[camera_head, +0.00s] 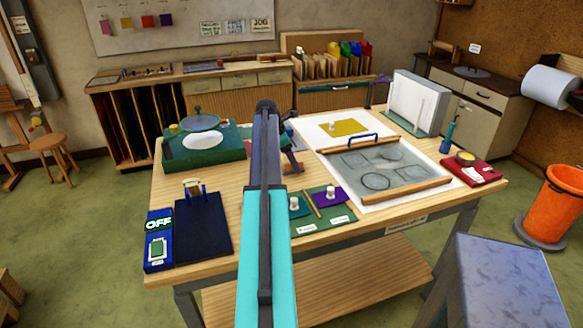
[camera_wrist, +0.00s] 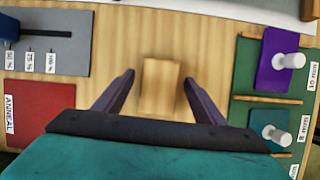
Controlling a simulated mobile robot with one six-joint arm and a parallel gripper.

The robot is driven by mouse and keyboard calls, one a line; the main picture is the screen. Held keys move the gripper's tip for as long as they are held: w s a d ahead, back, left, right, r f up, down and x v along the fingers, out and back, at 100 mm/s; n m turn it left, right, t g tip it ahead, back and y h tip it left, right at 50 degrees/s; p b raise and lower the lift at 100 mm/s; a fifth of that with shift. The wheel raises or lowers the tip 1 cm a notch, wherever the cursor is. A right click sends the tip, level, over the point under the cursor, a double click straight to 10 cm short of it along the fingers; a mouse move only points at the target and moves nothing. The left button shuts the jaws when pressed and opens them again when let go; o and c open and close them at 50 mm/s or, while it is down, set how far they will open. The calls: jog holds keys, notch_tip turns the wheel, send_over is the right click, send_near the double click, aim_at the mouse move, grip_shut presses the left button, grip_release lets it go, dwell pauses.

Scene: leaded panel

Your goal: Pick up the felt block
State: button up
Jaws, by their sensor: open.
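A plain tan block (camera_wrist: 161,87), which I take to be the felt block, sits on the wooden bench top. In the wrist view it lies between the two dark fingers of my gripper (camera_wrist: 159,77). My gripper is open, with bare wood showing on both sides of the block, so neither finger touches it. I cannot tell the exact height of the fingertips above the bench. In the head view my arm hides much of this part of the bench.
A green board (camera_wrist: 246,83) with purple and teal pieces bearing white knobs lies to the right. A red pad (camera_wrist: 38,103) marked ANNEAL and a grey plate (camera_wrist: 68,58) lie to the left. A leaded glass panel (camera_head: 375,168) lies on the bench. Bare wood surrounds the block.

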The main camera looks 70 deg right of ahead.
jog(key=c, duration=1.1)
jog(key=shift+r, duration=0.1)
jog(key=shift+r+b, duration=1.1)
jog(key=shift+r, duration=3.85)
